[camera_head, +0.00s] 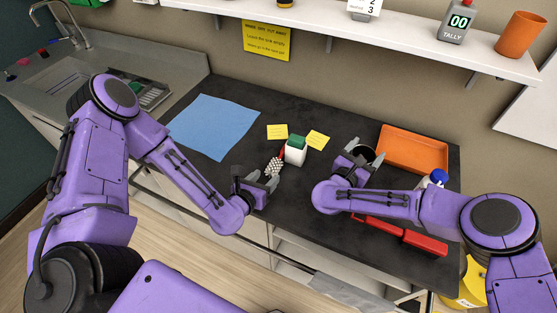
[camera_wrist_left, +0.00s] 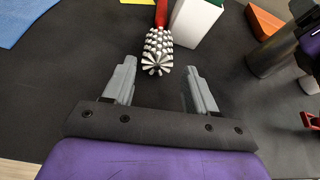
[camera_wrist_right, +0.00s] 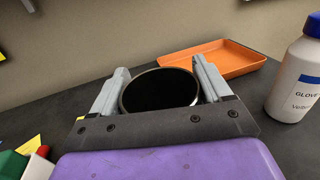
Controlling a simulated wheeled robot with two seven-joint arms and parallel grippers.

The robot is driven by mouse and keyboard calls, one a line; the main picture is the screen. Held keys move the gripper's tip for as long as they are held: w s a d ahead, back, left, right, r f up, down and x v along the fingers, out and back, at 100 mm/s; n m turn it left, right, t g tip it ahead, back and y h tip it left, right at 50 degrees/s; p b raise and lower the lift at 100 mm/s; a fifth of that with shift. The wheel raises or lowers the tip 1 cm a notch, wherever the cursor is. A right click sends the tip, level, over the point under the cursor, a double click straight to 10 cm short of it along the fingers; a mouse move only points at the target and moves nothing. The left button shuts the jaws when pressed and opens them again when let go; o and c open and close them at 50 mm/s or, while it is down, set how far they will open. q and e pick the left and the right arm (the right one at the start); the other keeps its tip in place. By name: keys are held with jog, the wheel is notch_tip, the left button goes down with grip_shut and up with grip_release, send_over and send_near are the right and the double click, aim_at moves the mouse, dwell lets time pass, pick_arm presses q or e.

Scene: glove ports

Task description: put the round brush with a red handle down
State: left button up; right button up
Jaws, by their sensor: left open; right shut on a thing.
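The round brush (camera_head: 274,166) has a red handle and a white bristled head. It lies on the dark worktop beside a white box with a green top (camera_head: 295,152), and its head points toward my left gripper. In the left wrist view the brush head (camera_wrist_left: 158,52) is just beyond the fingertips, with the red handle behind it. My left gripper (camera_head: 264,180) is open, with nothing between its fingers (camera_wrist_left: 158,85). My right gripper (camera_head: 364,152) is shut on a dark round cup (camera_wrist_right: 160,92), with one finger on each side of its rim.
An orange tray (camera_head: 413,150) stands at the back right, near a white bottle with a blue cap (camera_wrist_right: 298,75). A blue cloth (camera_head: 213,125) lies at left, and yellow notes (camera_head: 277,132) lie behind the box. A red object (camera_head: 425,243) is near the front right edge.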

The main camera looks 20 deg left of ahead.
aim_at(269, 172)
pick_arm(q)
jog(key=x, duration=0.6)
jog(key=shift+w+a, duration=0.15)
jog(key=shift+w, duration=0.05)
jog(key=shift+r, duration=0.1)
jog(key=c, duration=0.8)
jog(key=shift+c, duration=0.2)
notch_tip(269, 172, up, 18)
